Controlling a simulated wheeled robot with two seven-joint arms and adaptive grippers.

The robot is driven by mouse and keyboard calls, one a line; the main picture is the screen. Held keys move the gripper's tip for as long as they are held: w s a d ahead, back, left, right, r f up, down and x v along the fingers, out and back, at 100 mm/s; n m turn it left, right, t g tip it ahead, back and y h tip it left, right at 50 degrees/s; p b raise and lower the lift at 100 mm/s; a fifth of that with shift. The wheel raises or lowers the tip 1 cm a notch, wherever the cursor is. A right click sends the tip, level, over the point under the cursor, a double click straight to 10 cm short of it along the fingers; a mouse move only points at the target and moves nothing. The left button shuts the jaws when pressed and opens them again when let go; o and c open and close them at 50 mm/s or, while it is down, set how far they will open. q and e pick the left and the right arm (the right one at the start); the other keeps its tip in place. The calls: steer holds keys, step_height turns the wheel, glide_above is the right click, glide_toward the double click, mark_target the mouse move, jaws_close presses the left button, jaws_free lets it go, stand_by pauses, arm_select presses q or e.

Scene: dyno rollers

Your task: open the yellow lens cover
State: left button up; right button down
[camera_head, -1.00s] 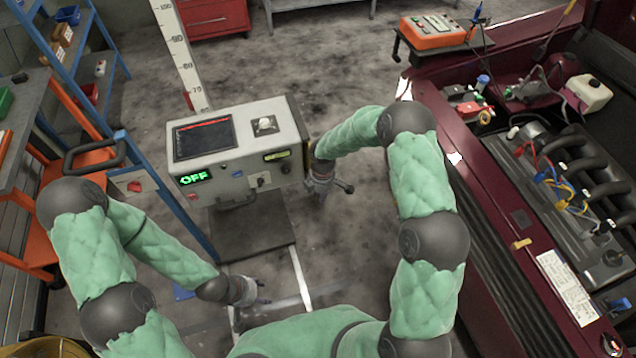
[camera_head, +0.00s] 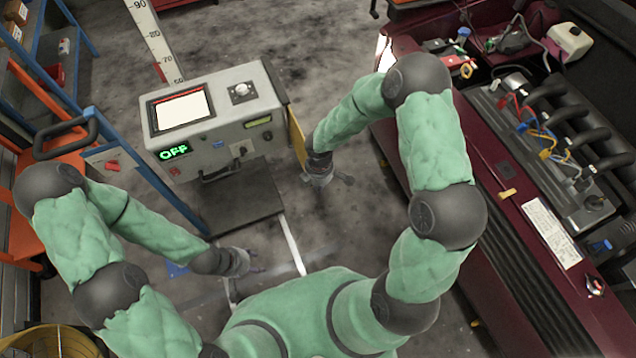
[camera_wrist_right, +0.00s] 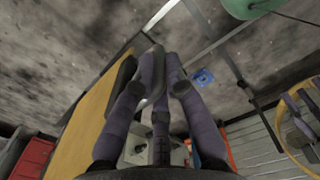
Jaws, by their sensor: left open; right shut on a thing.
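The yellow lens cover (camera_head: 297,136) stands out at an angle from the right side of the grey tester box (camera_head: 215,117). In the right wrist view the cover (camera_wrist_right: 88,122) is a broad yellow panel left of the fingers. My right gripper (camera_head: 325,178) is at the cover's outer side; in the wrist view its fingers (camera_wrist_right: 158,65) are close together beside the panel. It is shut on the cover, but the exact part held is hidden. My left gripper (camera_head: 252,262) is open and empty, low in front of the box.
The box carries a lit white screen (camera_head: 182,110) and a green OFF sign (camera_head: 173,152). A dark red car (camera_head: 470,195) with its engine bay open is at right. A blue and orange rack (camera_head: 60,125) is at left. Floor shows between box and car.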

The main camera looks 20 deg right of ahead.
steer(key=shift+d, duration=0.15)
steer(key=c, duration=1.3)
jaws_free()
steer(key=shift+w+r, duration=0.1)
steer(key=shift+r, duration=0.45)
step_height(320, 180, up, 11)
steer(key=shift+f, duration=0.1)
